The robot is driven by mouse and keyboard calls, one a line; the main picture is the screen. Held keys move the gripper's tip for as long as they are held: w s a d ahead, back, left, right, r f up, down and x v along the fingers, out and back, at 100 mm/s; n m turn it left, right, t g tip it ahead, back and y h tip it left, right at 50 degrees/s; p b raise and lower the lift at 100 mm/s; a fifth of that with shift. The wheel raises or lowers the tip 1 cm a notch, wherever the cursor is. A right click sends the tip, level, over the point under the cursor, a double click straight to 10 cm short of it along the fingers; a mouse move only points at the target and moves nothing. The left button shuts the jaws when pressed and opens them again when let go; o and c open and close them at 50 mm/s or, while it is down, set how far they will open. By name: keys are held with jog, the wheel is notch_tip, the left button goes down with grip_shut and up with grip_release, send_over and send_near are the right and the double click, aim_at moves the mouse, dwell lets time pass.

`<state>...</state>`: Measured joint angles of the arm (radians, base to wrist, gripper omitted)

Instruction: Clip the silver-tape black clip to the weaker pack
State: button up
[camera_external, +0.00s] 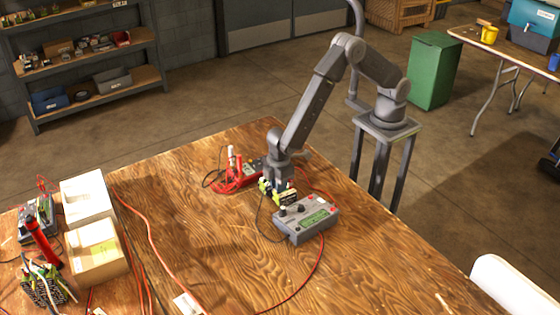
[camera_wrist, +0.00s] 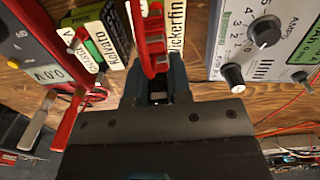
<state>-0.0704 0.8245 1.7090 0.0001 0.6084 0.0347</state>
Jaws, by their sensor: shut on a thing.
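My gripper (camera_external: 277,187) is low over the table, beside the grey charger box. In the wrist view my gripper (camera_wrist: 155,84) is shut on a red clip-like part (camera_wrist: 152,42) between its fingers. I cannot make out silver tape or a black clip, nor which pack is weaker.
The grey charger (camera_external: 306,218) with knobs and a green display stands right of my gripper. Red and black leads lie around it. Red gear (camera_external: 236,172) is behind. The front right of the wooden table (camera_external: 380,265) is clear.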

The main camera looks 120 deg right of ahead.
jog(key=o, duration=0.8)
jog(key=shift+o, duration=0.3)
jog(key=shift+o, duration=0.7)
jog(key=shift+r, duration=3.75)
